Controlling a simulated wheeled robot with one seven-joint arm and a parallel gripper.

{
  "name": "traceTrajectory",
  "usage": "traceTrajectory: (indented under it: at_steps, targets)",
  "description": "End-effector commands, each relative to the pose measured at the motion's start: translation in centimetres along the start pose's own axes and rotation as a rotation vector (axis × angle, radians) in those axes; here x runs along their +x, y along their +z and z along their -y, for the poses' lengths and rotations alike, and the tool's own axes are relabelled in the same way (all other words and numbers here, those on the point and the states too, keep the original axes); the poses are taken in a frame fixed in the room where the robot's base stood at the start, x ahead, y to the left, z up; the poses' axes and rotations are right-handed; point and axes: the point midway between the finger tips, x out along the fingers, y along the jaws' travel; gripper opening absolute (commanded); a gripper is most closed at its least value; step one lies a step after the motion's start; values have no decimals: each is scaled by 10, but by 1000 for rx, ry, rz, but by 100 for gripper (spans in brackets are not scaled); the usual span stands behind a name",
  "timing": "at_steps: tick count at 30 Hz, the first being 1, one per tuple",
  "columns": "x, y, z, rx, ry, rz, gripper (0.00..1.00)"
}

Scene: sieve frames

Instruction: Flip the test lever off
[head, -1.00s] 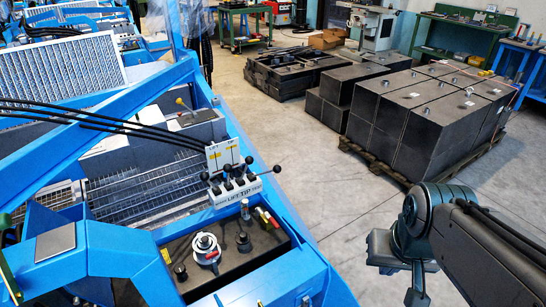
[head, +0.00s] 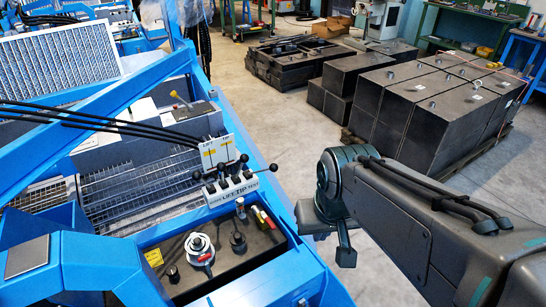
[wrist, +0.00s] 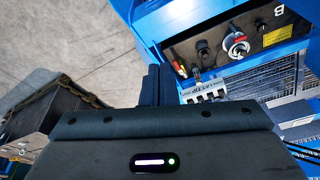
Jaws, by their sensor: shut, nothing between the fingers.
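The lever block (head: 234,188), a pale valve bank marked LIFT, TIP and TEST, sits on the blue machine's edge in the head view. The test lever (head: 273,168) is at its right end, its black knob leaning out to the right. In the wrist view the lever block (wrist: 205,92) is right of my fingers, partly hidden by my gripper's body. My gripper (wrist: 158,72) is shut and empty, its dark fingers together. In the head view my gripper (head: 345,255) hangs right of the block, clear of the levers.
A recessed black panel (head: 215,262) with a red-and-white valve knob (head: 199,249) and coloured-handled taps lies before the lever block. Black hoses (head: 110,125) run into the block from the left. Dark weight blocks (head: 430,105) stand on a pallet behind my arm. Grey floor lies between.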

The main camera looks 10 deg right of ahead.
Motion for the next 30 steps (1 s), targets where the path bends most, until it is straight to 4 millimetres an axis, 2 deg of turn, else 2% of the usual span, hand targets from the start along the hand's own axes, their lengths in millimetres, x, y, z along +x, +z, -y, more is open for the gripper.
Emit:
traceTrajectory:
  at_steps: [4, 8, 14, 19, 23, 26, 30]
  targets:
    - [14, -1, 10, 73, -58, 58, 0]
    - [36, -7, 29, 230, -178, 169, 0]
    - [74, -32, 61, 557, -417, 355, 0]
    - [106, -70, 78, 852, -624, 478, 0]
    - [133, -106, 78, 1088, -783, 548, 0]
    - [157, -135, 70, 1274, -906, 583, 0]
    - [197, -176, 44, 1542, -1076, 601, 0]
